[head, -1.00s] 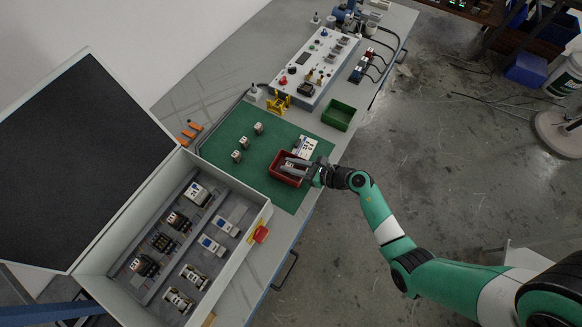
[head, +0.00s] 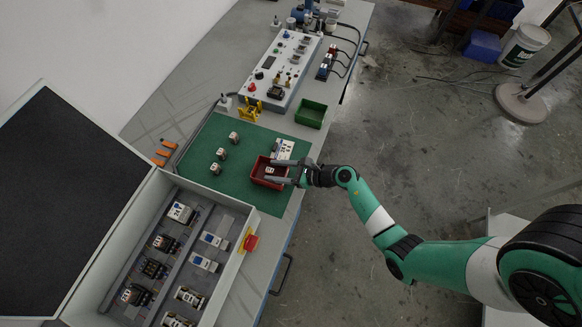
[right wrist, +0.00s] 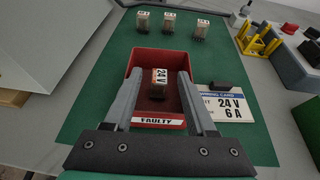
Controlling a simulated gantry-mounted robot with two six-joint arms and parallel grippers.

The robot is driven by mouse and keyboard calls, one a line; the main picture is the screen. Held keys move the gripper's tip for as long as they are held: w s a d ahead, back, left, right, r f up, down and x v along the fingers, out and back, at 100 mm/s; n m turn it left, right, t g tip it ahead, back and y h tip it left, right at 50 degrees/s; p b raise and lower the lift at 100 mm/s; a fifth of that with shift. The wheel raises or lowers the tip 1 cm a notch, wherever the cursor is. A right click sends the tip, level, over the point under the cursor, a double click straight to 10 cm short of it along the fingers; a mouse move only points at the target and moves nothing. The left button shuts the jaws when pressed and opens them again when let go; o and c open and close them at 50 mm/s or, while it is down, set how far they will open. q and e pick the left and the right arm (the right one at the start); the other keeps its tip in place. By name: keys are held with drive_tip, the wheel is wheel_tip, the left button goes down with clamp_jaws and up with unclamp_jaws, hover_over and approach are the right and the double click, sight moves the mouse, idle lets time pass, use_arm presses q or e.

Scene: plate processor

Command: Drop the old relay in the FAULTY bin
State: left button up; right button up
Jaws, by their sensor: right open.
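The red FAULTY bin (head: 259,179) stands on the green mat, and its label faces me in the right wrist view (right wrist: 160,123). A small relay with a 24 V label (right wrist: 159,77) is inside the bin's outline, between my right fingers, with gaps on both sides. My right gripper (head: 276,171) is open, its fingers reaching over the bin from the right; it also shows in the right wrist view (right wrist: 157,80). I cannot tell exactly how far the fingertips are above the bin floor. My left gripper is not in view.
A wiring card (right wrist: 224,104) lies beside the bin, with a dark item at its edge. Several small relays (head: 221,153) stand on the mat (head: 205,180). A green bin (head: 311,114), test panel (head: 283,70) and open cabinet (head: 222,275) surround it.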

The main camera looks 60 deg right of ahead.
drive_tip(key=p+v, duration=0.2)
drive_tip(key=v, duration=0.8)
drive_tip(key=shift+s, duration=0.2)
